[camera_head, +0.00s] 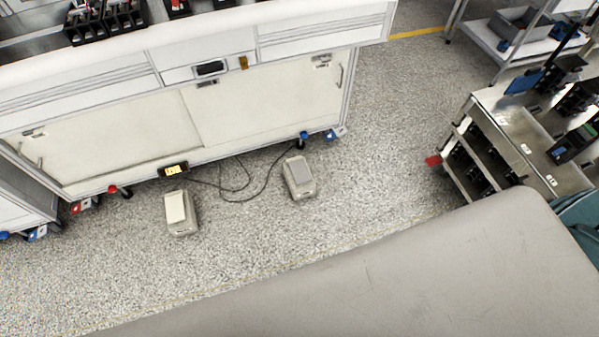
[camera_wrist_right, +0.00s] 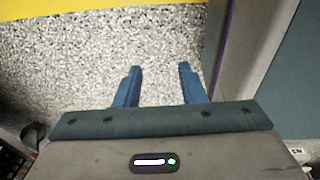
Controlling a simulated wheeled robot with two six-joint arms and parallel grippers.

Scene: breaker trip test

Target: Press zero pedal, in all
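Two pale grey foot pedals stand on the speckled floor in front of the white bench. One pedal (camera_head: 181,213) is left of centre, and the other pedal (camera_head: 299,177) is farther right. No readable label tells me which is the zero pedal. Dark cables run from the pedals' area toward the bench. A small black box with a lit yellow display (camera_head: 173,170) sits at the bench's lower edge. My right gripper (camera_wrist_right: 158,75) shows in the right wrist view with its two blue fingers apart and nothing between them, over floor. My left gripper is not in view.
The white bench (camera_head: 130,140) has casters, a red knob (camera_head: 112,190) and a blue knob (camera_head: 303,136) along its bottom edge. A metal cart (camera_head: 490,120) with black devices stands at the right. Open floor lies around the pedals. A large grey part of my body fills the foreground.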

